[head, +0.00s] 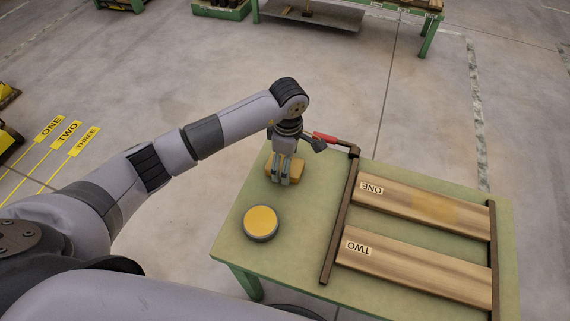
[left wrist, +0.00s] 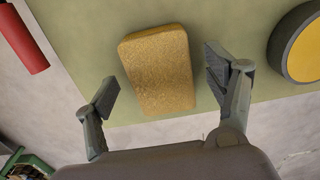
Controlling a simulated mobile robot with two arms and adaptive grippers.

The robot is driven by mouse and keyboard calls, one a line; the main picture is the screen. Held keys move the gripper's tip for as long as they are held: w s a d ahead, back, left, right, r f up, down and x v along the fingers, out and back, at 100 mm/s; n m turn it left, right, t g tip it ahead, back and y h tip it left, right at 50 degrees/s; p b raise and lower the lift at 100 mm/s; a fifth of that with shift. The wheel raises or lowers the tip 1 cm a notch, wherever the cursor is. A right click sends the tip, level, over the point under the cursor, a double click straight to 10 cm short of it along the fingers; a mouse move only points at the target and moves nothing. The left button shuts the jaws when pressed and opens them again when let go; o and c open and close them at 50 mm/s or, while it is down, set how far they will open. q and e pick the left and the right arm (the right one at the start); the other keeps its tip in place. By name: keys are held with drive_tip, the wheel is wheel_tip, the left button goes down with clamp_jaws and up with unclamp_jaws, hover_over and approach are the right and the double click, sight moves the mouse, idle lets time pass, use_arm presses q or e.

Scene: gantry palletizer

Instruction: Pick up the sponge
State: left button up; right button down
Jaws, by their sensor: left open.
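A yellow-orange sponge (head: 298,170) lies on the green table (head: 300,225) near its far left edge. It shows whole in the left wrist view (left wrist: 158,70), a rounded rectangular block. My left gripper (head: 284,182) points down over the sponge and hides part of it in the head view. In the left wrist view its open fingers (left wrist: 163,82) are spread, with the sponge lying between and beyond them. I cannot tell if a finger touches it. My right gripper is not in view.
A round yellow-topped button (head: 261,222) stands nearer on the table. A red-handled tool (head: 325,137) is close beside the gripper at the far edge. A wooden rack with boards ONE (head: 405,204) and TWO (head: 410,268) covers the right side.

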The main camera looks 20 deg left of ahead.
use_arm(q)
drive_tip(key=shift+f, duration=0.35)
drive_tip(key=shift+c, duration=0.4)
drive_tip(key=c, duration=0.8)
wheel_tip(320, 180, up, 20)
drive_tip(key=shift+r+b, duration=0.1)
drive_tip(key=shift+b, duration=0.8)
